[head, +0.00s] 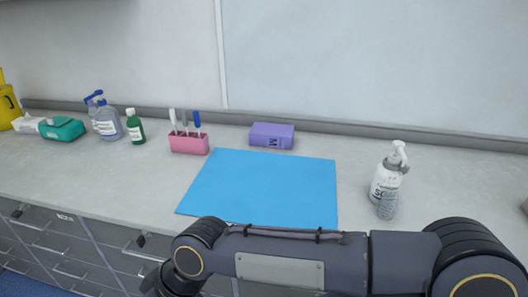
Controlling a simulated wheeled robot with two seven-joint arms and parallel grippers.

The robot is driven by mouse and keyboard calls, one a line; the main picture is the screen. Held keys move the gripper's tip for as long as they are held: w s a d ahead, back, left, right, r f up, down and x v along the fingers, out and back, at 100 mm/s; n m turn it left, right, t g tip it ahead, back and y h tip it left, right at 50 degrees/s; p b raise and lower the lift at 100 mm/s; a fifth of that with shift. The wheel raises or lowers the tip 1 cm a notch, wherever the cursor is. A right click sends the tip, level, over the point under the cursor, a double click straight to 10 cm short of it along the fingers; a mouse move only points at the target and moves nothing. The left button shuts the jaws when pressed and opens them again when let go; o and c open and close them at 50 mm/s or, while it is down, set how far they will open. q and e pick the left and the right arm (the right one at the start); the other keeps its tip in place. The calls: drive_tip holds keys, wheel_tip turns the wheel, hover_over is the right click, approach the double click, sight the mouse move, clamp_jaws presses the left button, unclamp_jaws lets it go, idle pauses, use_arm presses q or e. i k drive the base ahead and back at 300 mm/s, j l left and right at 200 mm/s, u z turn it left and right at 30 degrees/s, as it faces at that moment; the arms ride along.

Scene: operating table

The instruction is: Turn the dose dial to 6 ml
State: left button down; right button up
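A white dispenser bottle (385,183) with a pump head and a grey collar stands on the counter right of the blue mat. Dark lettering shows on its front. A small grey ribbed cylinder (388,206) is in front of its base; I cannot tell whether they touch. No dial scale or number is readable at this size, so the dial's setting cannot be told. My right arm crosses the bottom of the head view from the right, in front of the counter edge. Neither gripper's fingers show.
A bare blue mat (262,188) lies mid-counter. Behind it are a pink holder (189,143) with pen-like items and a purple box (272,136) marked M. Bottles, a teal pack (62,129) and a yellow container (8,108) stand at left. Drawers are below the counter.

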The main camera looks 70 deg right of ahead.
sight(406, 169)
drive_tip(key=z, duration=3.5)
